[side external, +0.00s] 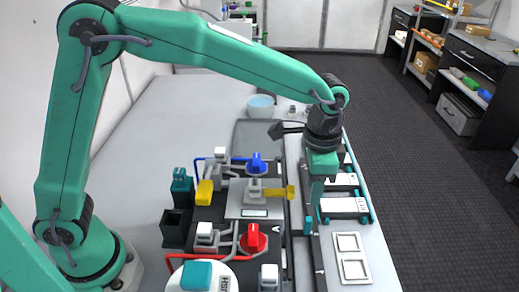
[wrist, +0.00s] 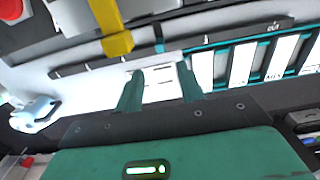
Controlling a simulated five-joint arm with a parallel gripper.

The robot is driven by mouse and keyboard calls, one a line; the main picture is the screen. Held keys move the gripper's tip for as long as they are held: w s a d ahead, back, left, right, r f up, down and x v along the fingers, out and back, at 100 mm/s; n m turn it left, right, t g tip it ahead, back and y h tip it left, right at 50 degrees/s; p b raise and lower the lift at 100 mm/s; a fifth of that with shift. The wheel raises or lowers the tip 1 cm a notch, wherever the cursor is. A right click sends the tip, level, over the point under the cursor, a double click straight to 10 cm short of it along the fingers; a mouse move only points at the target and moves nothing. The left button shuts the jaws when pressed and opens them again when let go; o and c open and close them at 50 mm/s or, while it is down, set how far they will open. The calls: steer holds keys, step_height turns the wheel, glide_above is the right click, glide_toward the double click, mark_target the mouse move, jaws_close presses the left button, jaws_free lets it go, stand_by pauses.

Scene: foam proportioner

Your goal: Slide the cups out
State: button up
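My gripper (side external: 316,200) points down beside the long rail on the right side of the work table. In the wrist view its two teal fingers (wrist: 160,84) stand apart. A white surface with thin dark lines (wrist: 160,91) shows between them; I cannot tell whether they touch it. White panels (side external: 343,205) between teal rails lie just right of my gripper, and also show in the wrist view (wrist: 241,64). I cannot make out any cups for certain. A round bowl with blue contents (side external: 261,106) stands at the back of the table.
Left of my gripper is a dark board with a red knob (side external: 253,238), a blue knob (side external: 257,164) and a yellow lever (side external: 277,193). The yellow lever also shows close by in the wrist view (wrist: 117,43). A white frame with two square openings (side external: 350,258) lies at the front right.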

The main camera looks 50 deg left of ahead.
mark_target(309, 218)
steer(key=shift+f, duration=1.45)
steer(key=shift+f, duration=3.85)
steer(key=shift+c, duration=0.2)
jaws_close()
